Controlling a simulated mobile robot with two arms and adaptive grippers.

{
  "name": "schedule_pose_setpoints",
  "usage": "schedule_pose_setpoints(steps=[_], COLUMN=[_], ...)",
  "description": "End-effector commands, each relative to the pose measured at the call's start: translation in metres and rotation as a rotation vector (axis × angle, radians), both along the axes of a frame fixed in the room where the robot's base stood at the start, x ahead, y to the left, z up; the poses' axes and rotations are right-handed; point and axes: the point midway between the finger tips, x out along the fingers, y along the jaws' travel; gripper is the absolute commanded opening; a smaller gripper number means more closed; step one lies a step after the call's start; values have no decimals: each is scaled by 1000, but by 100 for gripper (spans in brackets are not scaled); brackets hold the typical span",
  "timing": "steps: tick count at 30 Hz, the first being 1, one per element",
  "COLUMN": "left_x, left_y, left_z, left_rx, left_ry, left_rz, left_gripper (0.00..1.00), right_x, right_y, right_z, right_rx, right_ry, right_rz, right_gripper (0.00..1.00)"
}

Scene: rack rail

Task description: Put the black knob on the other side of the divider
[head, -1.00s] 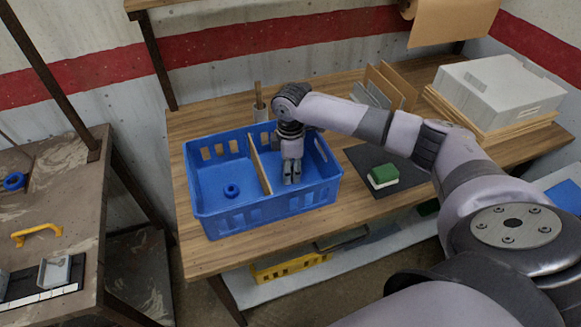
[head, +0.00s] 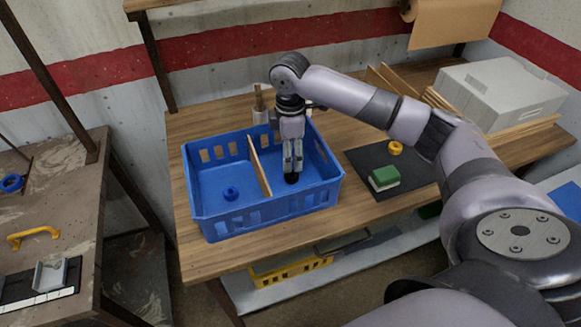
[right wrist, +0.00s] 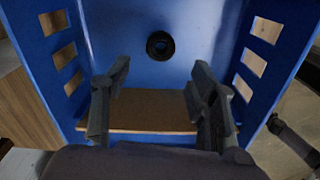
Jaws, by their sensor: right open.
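The black knob (head: 291,178) lies on the floor of the blue crate (head: 222,228), in the compartment right of the wooden divider (head: 259,165) in the head view. My right gripper (head: 292,170) points down just above it, open and empty. In the right wrist view the knob (right wrist: 160,45) is a dark round piece ahead of the open fingers (right wrist: 161,68), clear of both. The divider (right wrist: 150,112) shows there as a brown strip between and behind the fingers. My left gripper is not in view.
A dark mat (head: 410,182) to the right holds a green-and-white block (head: 384,178) and a yellow ring (head: 395,147).

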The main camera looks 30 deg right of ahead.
Motion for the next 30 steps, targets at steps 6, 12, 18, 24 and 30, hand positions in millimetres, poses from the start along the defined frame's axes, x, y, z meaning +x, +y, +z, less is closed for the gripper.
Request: schedule_pose_setpoints(steps=[6, 12, 18, 24, 30], left_x=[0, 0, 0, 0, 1], left_y=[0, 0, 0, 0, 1], left_z=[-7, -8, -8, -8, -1], left_rx=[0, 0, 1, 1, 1], left_ry=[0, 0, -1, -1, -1], left_rz=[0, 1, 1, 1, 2], left_gripper=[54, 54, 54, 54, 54], right_x=[1, 0, 0, 0, 0], right_y=[0, 0, 0, 0, 0], right_z=[38, 52, 53, 53, 59], right_rx=[1, 0, 0, 0, 0], right_ry=[-4, 0, 1, 0, 0], right_rz=[-1, -1, 0, 0, 0], right_gripper=[54, 54, 54, 54, 54])
